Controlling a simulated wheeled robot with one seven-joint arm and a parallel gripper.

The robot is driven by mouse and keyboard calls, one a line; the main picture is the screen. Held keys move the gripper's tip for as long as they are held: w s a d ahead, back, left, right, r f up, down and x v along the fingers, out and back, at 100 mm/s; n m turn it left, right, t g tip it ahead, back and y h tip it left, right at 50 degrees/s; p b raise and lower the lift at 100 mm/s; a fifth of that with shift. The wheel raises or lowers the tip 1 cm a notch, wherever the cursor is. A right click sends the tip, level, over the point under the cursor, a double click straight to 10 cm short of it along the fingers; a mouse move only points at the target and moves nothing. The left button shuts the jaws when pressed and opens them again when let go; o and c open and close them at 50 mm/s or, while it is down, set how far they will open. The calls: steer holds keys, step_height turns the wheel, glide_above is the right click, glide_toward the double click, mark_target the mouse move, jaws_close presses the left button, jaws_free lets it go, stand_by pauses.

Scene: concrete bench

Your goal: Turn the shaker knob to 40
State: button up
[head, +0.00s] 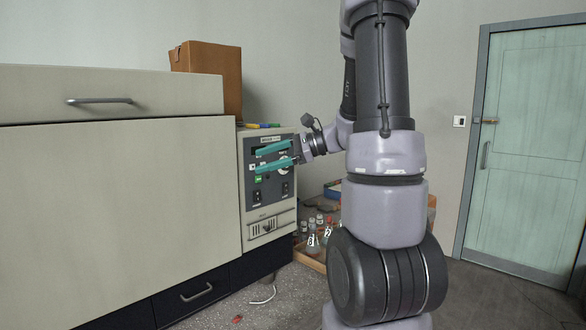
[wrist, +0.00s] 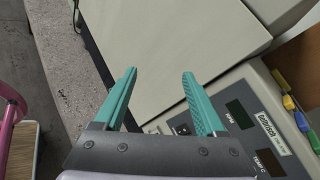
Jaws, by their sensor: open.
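The shaker's control panel (head: 246,190) is a pale upright face at the right end of the big cabinet-like body. In the wrist view my gripper (wrist: 159,73) is also open and empty. The panel (wrist: 283,166) lies at its right there, with dark displays and a label; I cannot make out the knob in that view.
A green button (head: 258,179) and dark switches (head: 257,196) sit below the fingers. Bottles (head: 313,240) stand in a low crate on the floor. A door (head: 530,150) is far right; floor before it is clear.

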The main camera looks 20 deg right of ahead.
steer(key=w+d+f+m+t+h, duration=0.2)
steer(key=w+d+f+m+t, duration=0.15)
steer(key=d, duration=0.35)
steer(key=w+d+f+m+t+h, duration=0.2)
steer(key=w+d+m+t, duration=0.15)
steer(key=d, duration=0.35)
steer(key=w+d+f+m+t+h, duration=0.1)
steer(key=w+d+f+m+t, duration=0.2)
steer(key=d, duration=0.4)
steer(key=w+a+m, duration=0.1)
steer(key=w+a, duration=0.3)
steer(key=w, duration=0.6)
steer(key=shift+r+g, duration=0.3)
steer(key=shift+r, duration=0.05)
steer(key=shift+a, duration=0.1)
jaws_close()
